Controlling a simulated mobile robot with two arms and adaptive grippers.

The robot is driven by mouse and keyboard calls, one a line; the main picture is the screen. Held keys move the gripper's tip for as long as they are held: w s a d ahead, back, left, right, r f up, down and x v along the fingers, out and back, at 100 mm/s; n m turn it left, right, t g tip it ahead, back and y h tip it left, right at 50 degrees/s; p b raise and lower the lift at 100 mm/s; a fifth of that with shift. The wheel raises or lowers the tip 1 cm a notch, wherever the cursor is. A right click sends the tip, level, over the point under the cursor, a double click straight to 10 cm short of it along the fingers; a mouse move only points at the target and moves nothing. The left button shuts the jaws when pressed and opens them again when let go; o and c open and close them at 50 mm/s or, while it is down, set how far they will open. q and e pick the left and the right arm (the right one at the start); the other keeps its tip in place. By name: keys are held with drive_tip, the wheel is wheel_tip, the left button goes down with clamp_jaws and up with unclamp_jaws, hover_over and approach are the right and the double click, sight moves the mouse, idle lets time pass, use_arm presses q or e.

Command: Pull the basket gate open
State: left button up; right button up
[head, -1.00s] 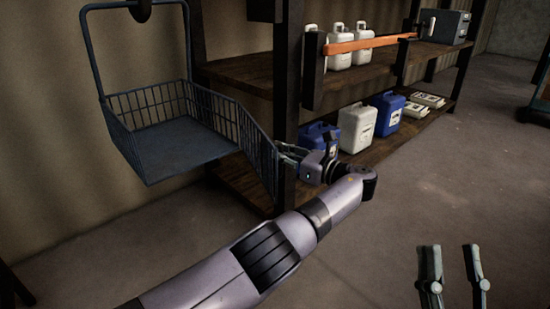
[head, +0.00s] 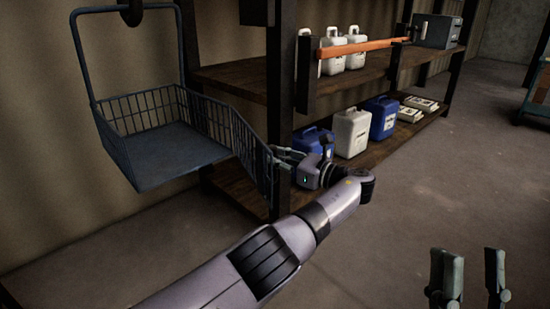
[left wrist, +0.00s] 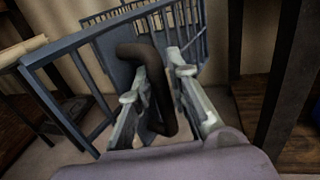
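The blue-grey wire basket (head: 165,145) hangs from a tall frame at the left in the head view. Its barred gate (head: 250,150) stands swung outward at the basket's right side, angled toward the shelf post. My left gripper (head: 287,157) is at the gate's outer end.
A wooden shelf rack (head: 240,75) with dark posts stands just behind the gate. An orange bar (head: 360,47) crosses the upper shelf. The floor at the right is clear.

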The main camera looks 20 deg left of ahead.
use_arm(q)
drive_tip(key=o, duration=0.3)
drive_tip(key=shift+r, duration=0.1)
wheel_tip(320, 180, up, 10)
drive_tip(key=shift+f, duration=0.1)
idle(0.5)
drive_tip(key=shift+c, duration=0.5)
